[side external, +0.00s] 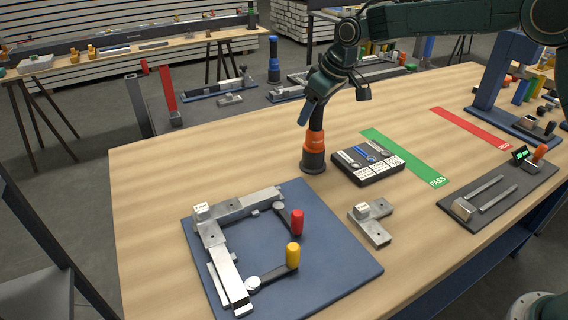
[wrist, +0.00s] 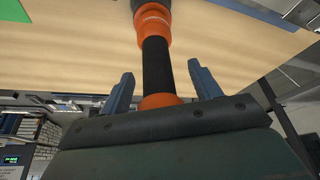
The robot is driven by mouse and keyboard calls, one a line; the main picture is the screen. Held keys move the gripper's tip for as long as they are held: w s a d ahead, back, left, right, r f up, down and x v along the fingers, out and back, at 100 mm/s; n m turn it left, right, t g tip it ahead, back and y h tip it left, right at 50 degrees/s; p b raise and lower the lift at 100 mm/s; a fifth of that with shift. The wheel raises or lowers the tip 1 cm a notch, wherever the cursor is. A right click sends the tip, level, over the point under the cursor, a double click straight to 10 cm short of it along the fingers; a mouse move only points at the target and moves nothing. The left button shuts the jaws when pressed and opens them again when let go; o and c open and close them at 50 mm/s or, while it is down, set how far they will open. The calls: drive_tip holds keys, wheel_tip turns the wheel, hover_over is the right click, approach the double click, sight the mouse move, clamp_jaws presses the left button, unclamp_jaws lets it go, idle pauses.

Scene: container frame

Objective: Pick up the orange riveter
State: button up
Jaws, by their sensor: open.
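The orange riveter (side external: 315,141) stands upright on the wooden table, with an orange body, a dark lower end and a black upper shaft. In the wrist view its black shaft (wrist: 157,65) runs between two orange sections. My gripper (side external: 307,110) is at the riveter's upper part, coming in from above. In the wrist view my gripper (wrist: 162,85) is open, with one blue-grey finger on each side of the shaft and a visible gap on both sides. The riveter's top end is hidden behind my gripper.
A black tray (side external: 372,177) sits close right of the riveter. A blue plate (side external: 345,262) with a metal frame and red and yellow handled clamps lies in front. A grey bracket (side external: 372,228) is nearby. Green PASS (side external: 405,155) and red (side external: 470,127) strips lie right. The table's left is clear.

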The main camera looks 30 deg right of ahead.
drive_tip(key=c, duration=1.1)
drive_tip(key=shift+o, duration=0.2)
drive_tip(key=shift+r, duration=0.1)
drive_tip(key=shift+r, duration=5)
